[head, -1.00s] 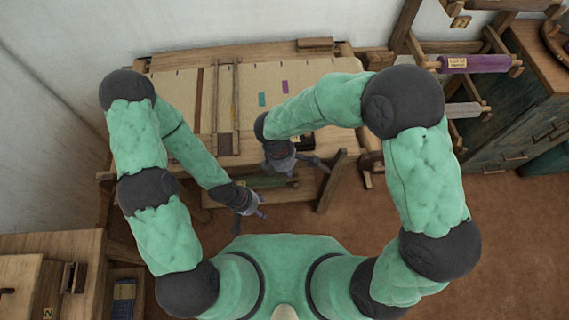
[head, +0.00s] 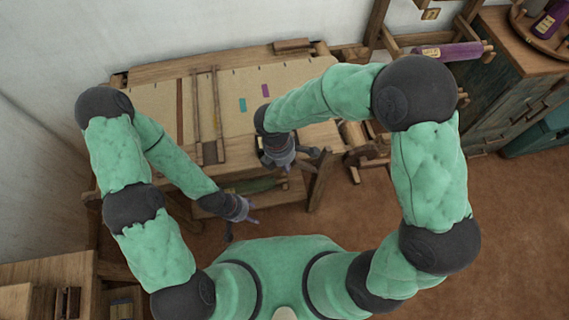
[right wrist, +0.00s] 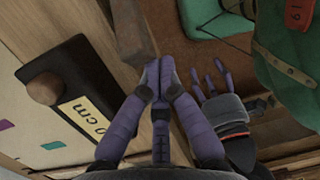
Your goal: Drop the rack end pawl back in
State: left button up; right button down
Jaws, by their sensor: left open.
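I cannot pick out the rack end pawl for certain in either view.
The loom (head: 150,105) carries pale cloth with teal and purple patches. A wooden unit (head: 50,270) is at lower left. Brown floor (head: 520,220) is open at right.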

jog(key=shift+d+r+y+p, duration=0.25)
jog(key=shift+r+y+p, duration=0.05)
jog(key=shift+r+p, duration=0.1)
notch_tip(320, 180, up, 3)
jog(key=y+p, duration=0.4)
jog(key=p, duration=0.5)
send_over(302, 166)
jog(key=shift+d+r, duration=0.1)
jog(key=shift+r, duration=0.05)
jog(key=shift+w+d+r+p, duration=0.1)
jog(key=shift+d+r+p, duration=0.05)
jog(key=shift+d+p, duration=0.55)
jog(key=d, duration=0.1)
jog(key=d+p, duration=0.1)
jog(key=d, duration=0.1)
jog(key=d+p, duration=0.1)
jog(key=d, duration=0.1)
jog(key=shift+w+d+r, duration=0.2)
jog(key=shift+w, duration=0.2)
jog(key=shift+d, duration=0.1)
jog(key=shift+r, duration=0.1)
